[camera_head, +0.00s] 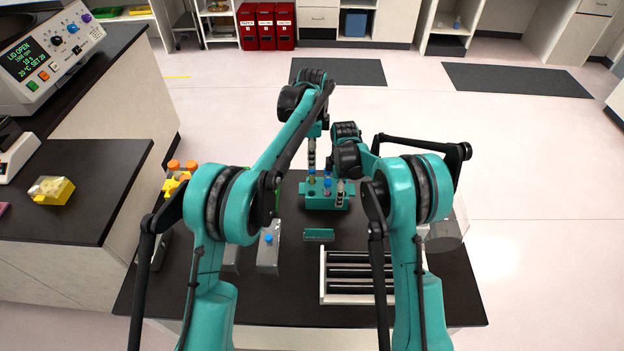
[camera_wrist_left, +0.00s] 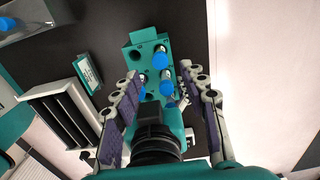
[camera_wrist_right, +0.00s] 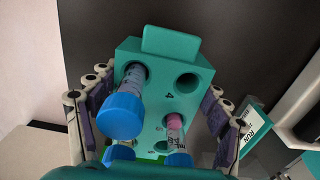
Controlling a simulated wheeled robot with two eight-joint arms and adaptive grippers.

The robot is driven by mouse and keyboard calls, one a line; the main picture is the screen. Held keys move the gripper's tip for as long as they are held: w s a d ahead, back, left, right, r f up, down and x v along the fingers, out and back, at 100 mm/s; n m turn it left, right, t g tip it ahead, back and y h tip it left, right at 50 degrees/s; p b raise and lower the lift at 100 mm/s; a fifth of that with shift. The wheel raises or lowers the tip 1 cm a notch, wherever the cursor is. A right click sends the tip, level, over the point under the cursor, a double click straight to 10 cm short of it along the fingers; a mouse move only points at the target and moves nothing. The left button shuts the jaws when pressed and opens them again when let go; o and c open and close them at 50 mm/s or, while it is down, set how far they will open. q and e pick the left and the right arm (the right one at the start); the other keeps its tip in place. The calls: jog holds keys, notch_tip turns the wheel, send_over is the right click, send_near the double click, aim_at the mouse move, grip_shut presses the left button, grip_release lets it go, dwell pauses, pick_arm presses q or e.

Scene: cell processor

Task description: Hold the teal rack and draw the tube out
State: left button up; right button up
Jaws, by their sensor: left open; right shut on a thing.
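The teal rack (camera_head: 314,203) stands upright on the dark table, with several blue-capped tubes in it. In the right wrist view the rack (camera_wrist_right: 185,55) sits between the fingers of my right gripper (camera_wrist_right: 158,88), which is shut on it. One tube (camera_wrist_right: 134,78) with a blue cap leans toward that camera, and a tube with pink contents (camera_wrist_right: 175,127) stands nearer the bottom of the view. Some holes are empty. My left gripper (camera_wrist_left: 160,84) is open above the rack, its fingers on either side of the blue-capped tubes (camera_wrist_left: 166,88). Its palm hides part of the rack.
A small teal sign (camera_head: 319,235) stands in front of the rack. A white slotted tray (camera_head: 324,289) lies nearer. A grey block (camera_head: 268,257) with a blue-capped tube and orange-capped items (camera_head: 174,165) are at left. A clear container (camera_head: 447,238) is at right.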

aim_at(312, 172)
pick_arm(q)
notch_tip(312, 172, down, 8)
jog(key=shift+f, duration=0.2)
dwell(0.3)
grip_shut()
